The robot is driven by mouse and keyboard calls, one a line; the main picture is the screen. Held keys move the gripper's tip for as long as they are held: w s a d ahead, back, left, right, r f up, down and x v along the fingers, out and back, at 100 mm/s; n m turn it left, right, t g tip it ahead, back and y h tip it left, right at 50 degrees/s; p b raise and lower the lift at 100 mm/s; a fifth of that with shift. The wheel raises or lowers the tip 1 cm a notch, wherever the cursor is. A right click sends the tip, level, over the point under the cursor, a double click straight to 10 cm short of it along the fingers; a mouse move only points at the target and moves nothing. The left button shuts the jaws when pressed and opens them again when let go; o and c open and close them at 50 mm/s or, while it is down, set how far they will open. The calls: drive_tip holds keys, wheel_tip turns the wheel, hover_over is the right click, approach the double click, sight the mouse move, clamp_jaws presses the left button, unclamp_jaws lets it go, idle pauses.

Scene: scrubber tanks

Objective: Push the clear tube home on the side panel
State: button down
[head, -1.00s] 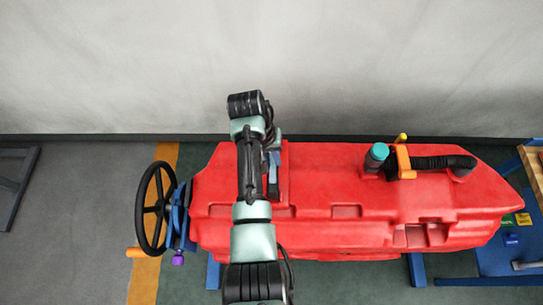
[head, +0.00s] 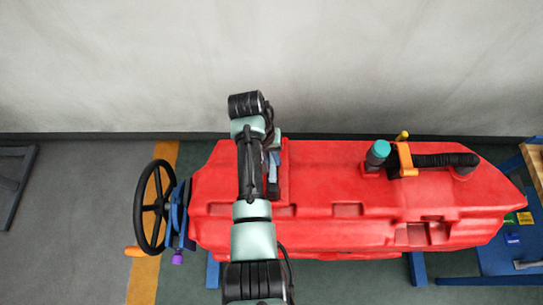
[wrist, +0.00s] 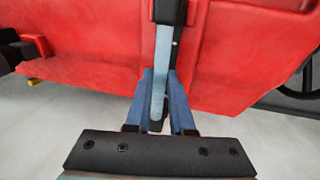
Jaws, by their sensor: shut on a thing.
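The clear tube (wrist: 160,65) shows in the wrist view as a pale blue-grey strip, running from a dark holder (wrist: 171,12) on the red tank down between my fingers. My gripper (wrist: 158,76) has blue fingers on both sides of the tube and is shut on it. The dark holder seems to be the side panel, but I cannot tell for sure. The tube's upper end lies over the holder; how deep it sits is not clear. In the head view my gripper (head: 273,158) is at the tank's left part, mostly hidden by my arm.
The red tank (head: 330,180) fills the middle. A teal-capped fitting (head: 378,152), an orange clamp (head: 404,160) and a black ribbed hose (head: 437,160) are on its right. A black handwheel (head: 153,207) stands left. A blue bench (head: 507,262) is at right.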

drive_tip(key=shift+f, duration=0.4)
drive_tip(key=shift+f+b, duration=0.45)
idle(0.3)
drive_tip(key=shift+r, duration=0.15)
idle(0.5)
drive_tip(key=shift+c, duration=1.1)
unclamp_jaws()
drive_tip(key=shift+p, duration=0.3)
drive_tip(key=shift+a+r+p, duration=0.25)
drive_tip(key=shift+r+p, duration=0.8)
drive_tip(key=shift+r, duration=0.05)
drive_tip(key=shift+a+r+p, duration=0.2)
drive_tip(key=shift+r+p, duration=0.8)
drive_tip(key=shift+r, duration=0.1)
drive_tip(key=shift+r, duration=0.1)
